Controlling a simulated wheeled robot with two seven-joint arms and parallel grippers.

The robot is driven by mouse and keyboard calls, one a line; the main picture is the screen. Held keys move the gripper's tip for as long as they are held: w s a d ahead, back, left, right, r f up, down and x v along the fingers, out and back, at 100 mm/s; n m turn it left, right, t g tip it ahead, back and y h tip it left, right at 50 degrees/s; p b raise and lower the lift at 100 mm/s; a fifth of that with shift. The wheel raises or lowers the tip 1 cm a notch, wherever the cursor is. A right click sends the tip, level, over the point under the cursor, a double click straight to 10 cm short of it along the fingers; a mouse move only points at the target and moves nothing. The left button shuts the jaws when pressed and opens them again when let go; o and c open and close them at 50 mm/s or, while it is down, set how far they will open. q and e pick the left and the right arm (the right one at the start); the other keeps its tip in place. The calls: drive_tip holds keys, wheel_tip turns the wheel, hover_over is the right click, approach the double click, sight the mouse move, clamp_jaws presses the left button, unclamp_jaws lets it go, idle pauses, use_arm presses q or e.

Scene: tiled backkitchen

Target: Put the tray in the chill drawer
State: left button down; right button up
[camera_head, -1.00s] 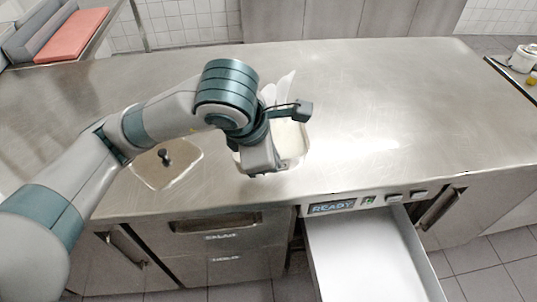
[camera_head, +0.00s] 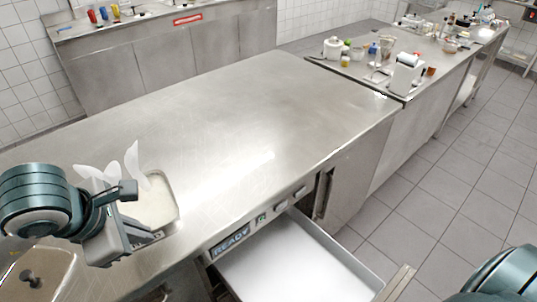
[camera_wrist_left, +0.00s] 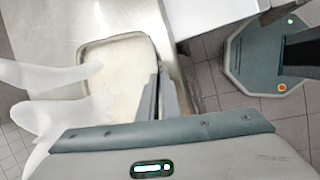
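The tray (camera_head: 177,198), shallow with a pale filling, sits on the steel counter near its front edge, at lower left in the head view. The tray (camera_wrist_left: 118,39) also shows in the left wrist view. My left gripper (camera_head: 133,234) is at the tray's near side; in the wrist view its two fingers (camera_wrist_left: 160,88) stand close together and appear closed on the rim. The open drawer (camera_head: 290,265), white inside and apparently empty, is below the counter under a READY display (camera_head: 230,244). My right gripper is out of view; only part of that arm shows.
White fin-like shapes (camera_head: 137,166) stand by the tray; whether they touch it is unclear. The counter middle (camera_head: 240,120) is clear. A side counter (camera_head: 405,90) with several items stands at back right.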

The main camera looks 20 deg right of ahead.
use_arm(q)
drive_tip(key=a+f+m+g, duration=0.2)
drive_tip(key=a+m, duration=0.4)
drive_tip(key=m, duration=0.3)
drive_tip(key=s+a+f+m+g, duration=0.1)
drive_tip(key=a+f+m+g, duration=0.2)
drive_tip(key=a+m, duration=0.4)
drive_tip(key=shift+s+a+m+g+h, duration=0.2)
drive_tip(key=shift+s+m+g+h, duration=0.1)
drive_tip(key=shift+m+g, duration=0.75)
drive_tip(key=shift+d+f, duration=0.1)
